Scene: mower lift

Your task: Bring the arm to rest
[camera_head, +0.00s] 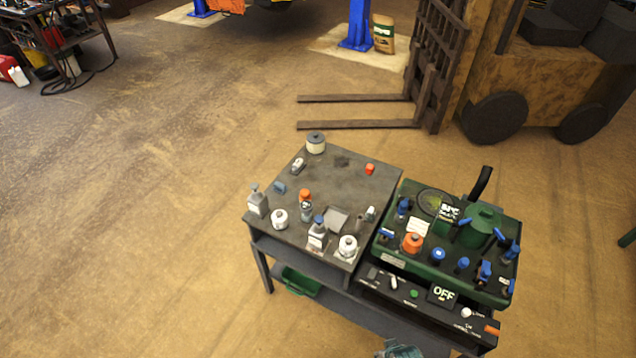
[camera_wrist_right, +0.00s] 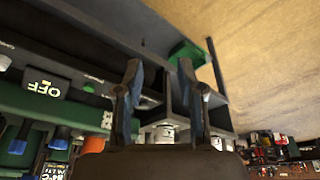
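My right gripper (camera_wrist_right: 157,68) shows in the right wrist view, with its two dark fingers apart and nothing between the tips. It is close to the front of the workbench cart and its control panel, which appear turned over in that view. The OFF sign (camera_wrist_right: 44,87) of the panel is to the left of the fingers. In the head view, only a small grey-teal part shows at the bottom edge, below the cart; I cannot tell for certain what it is. My left gripper is in neither view.
A grey cart (camera_head: 330,192) holds bottles and jars. Beside it is a green machine (camera_head: 470,235) with blue knobs and a black control panel (camera_head: 400,290). A forklift (camera_head: 440,60) with low forks stands behind. The floor (camera_head: 130,230) to the left is clear.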

